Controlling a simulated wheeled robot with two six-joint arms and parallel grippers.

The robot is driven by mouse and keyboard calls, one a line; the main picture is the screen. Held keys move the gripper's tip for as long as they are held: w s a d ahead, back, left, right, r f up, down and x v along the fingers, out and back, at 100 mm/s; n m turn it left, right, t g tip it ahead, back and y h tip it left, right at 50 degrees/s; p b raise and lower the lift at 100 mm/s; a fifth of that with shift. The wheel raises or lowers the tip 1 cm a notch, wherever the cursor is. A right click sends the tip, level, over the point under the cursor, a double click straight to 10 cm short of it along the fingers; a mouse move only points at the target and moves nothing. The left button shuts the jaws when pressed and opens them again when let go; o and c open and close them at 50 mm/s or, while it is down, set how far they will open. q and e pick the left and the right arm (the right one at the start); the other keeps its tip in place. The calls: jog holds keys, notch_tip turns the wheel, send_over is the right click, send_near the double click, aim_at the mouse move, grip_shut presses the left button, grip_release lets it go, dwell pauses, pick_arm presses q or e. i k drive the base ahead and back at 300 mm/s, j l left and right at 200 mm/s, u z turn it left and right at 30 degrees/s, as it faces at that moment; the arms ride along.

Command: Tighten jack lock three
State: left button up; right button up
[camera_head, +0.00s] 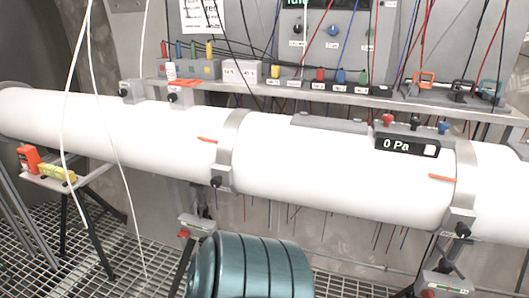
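Neither of my grippers shows in the head view. A long white pipe (330,165) runs across the view, with metal clamp bands around it. A grey jack block (197,223) with a small red part on its left stands below the middle clamp. Another jack block (447,284) with red and green marks stands below the right clamp, near the bottom edge. Black knobs sit on the middle clamp (217,181) and the right clamp (462,229). I cannot read any number that marks jack lock three, nor tell whether any lock is tight.
A teal ribbed cylinder (258,268) stands at the bottom middle. A shelf (340,96) with wired connectors runs behind the pipe. A display (407,146) on the pipe reads "0 Pa". A small stand (62,184) holds orange and yellow items. White cables hang at left; the floor is grating.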

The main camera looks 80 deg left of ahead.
aim_at(184, 233)
jog(key=u, duration=3.2)
